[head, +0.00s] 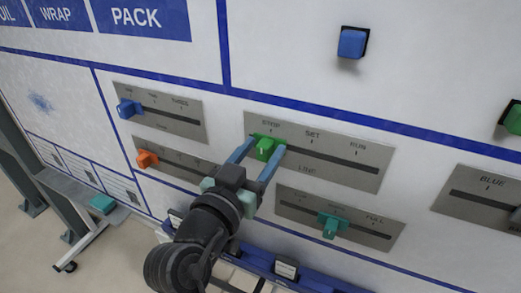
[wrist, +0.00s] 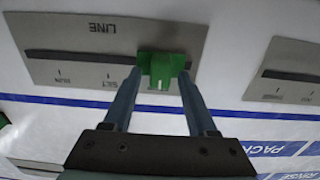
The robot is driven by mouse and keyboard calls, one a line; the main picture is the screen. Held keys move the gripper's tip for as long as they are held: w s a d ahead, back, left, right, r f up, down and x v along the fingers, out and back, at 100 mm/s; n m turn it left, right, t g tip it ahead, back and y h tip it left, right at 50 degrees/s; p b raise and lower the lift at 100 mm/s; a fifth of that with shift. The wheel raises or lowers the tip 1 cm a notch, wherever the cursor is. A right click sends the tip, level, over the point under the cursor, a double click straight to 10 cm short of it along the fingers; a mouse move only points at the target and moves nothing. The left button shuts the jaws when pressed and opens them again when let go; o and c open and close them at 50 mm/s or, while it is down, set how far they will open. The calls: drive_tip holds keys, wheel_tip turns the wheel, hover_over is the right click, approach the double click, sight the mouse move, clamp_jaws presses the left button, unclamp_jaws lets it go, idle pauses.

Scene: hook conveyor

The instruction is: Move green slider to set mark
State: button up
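The green slider (head: 264,149) sits at the STOP end of the slot on the LINE plate (head: 340,176), at the plate's left in the head view. The SET mark (head: 312,140) is to its right, near the middle of the slot, with RUN farther right. The wrist view shows the plate upside down, with the green slider (wrist: 161,70) at the slot's right end. My gripper (head: 267,144) has its two fingers on either side of the slider. In the wrist view, my gripper (wrist: 159,72) is open, with narrow gaps beside the knob.
A blue slider (head: 129,108) and an orange slider (head: 147,159) are on plates to the left. A teal slider (head: 331,224) is on a plate below right. A blue button (head: 352,42) is above right. The slot right of the green slider is clear.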

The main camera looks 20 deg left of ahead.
clamp_jaws()
idle(1.2)
